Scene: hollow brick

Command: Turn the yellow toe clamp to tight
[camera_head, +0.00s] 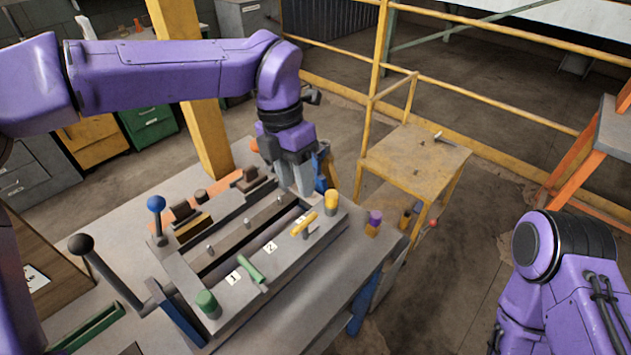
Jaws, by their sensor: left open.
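The yellow toe clamp's bar-shaped handle (305,223) sits on the near rail of the grey fixture (232,310), close to the label 2. It lies slantwise, its upper end pointing right. A short yellow round knob (331,198) stands at the rail's right end. My left gripper (303,184) points down just behind the rail, above and slightly left of the yellow handle. It is open and apart from the handle. Whether anything lies between its fingers is hard to see. My right arm shows at the lower right, but its gripper is out of view.
A green handle (250,268) and green knob (207,302) are on the same rail, near label 1. Blue-ball (156,203) and black-ball (81,244) levers rise at the left. A purple-topped piece (375,217) stands right of the fixture. A yellow stand (412,155) is behind.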

